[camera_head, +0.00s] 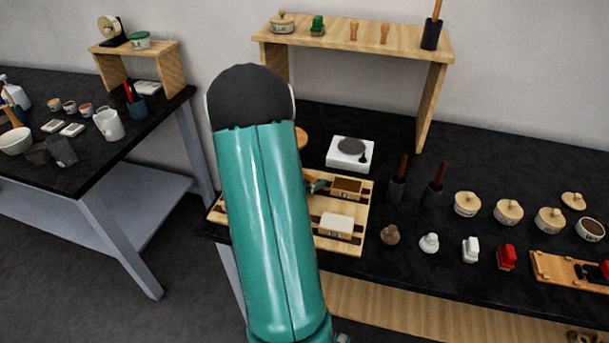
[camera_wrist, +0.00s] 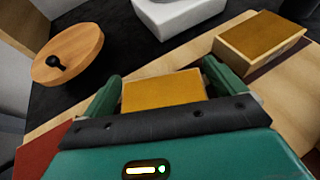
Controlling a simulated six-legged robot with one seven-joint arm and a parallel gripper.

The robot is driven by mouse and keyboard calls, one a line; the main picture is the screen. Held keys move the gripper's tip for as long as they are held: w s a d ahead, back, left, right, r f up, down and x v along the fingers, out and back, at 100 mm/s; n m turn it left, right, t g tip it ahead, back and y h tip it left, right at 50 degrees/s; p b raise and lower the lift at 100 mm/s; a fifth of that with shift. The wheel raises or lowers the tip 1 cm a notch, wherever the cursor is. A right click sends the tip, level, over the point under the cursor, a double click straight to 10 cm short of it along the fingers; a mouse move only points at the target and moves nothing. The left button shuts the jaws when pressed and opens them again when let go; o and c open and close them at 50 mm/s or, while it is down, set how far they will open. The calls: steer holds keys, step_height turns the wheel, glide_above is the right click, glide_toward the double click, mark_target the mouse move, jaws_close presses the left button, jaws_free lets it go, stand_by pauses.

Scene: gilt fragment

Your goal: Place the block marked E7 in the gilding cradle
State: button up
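My gripper (camera_wrist: 162,78) shows in the wrist view with its two dark green fingers against the sides of a gold-topped block (camera_wrist: 161,93). The block's near side is hidden by my gripper's body. No marking on it can be read. In the head view, my teal arm hides most of the gripper and this block. A second block with a gold top and pale wooden sides (camera_wrist: 260,37) lies to the right, on a slatted wooden tray (camera_head: 357,213). A pale cream block (camera_head: 336,225) with an unreadable mark lies nearer the tray's front. I cannot identify the cradle or E7 for certain.
A white scale (camera_head: 350,153) stands behind the tray. Dark cups with handles (camera_head: 397,187), jars (camera_head: 467,204) and small stamps (camera_head: 470,249) stand right. A wooden shelf (camera_head: 385,40) spans the back.

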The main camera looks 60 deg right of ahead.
steer(key=shift+r, duration=0.15)
steer(key=shift+a+r, duration=0.15)
steer(key=shift+a, duration=0.05)
steer(key=v, duration=1.1)
steer(key=shift+w+a, duration=0.15)
steer(key=shift+a, duration=0.15)
